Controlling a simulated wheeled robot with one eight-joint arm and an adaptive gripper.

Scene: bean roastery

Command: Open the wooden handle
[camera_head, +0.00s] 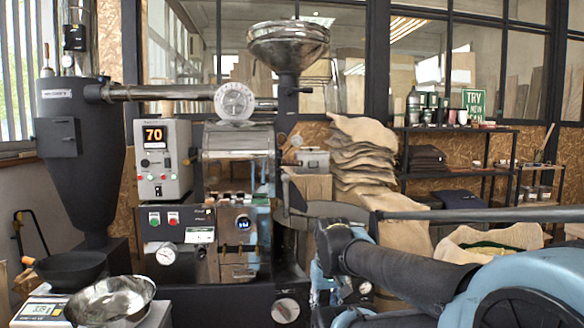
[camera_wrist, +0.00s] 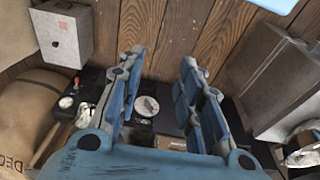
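The coffee roaster (camera_head: 238,165) stands left of centre in the head view. A thin upright lever (camera_head: 285,190) shows at its front right; I cannot tell whether it is wooden or whether it is the task's handle. A small brown knob-like grip (camera_head: 28,261) shows by the dark pan at the far left. In the wrist view my gripper (camera_wrist: 161,58) is open, with its two blue-and-dark fingers apart and nothing held between them. A round metal part (camera_wrist: 146,106) shows beyond and between the fingers. No clear wooden handle shows in the wrist view.
Stacked sacks (camera_head: 362,160) and a black shelf (camera_head: 460,170) stand behind and right of the roaster. A steel bowl (camera_head: 110,299) sits at front left. In the wrist view, grey boxes (camera_wrist: 63,33) and (camera_wrist: 275,80) flank the gripper, with bare planks (camera_wrist: 190,30) between them.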

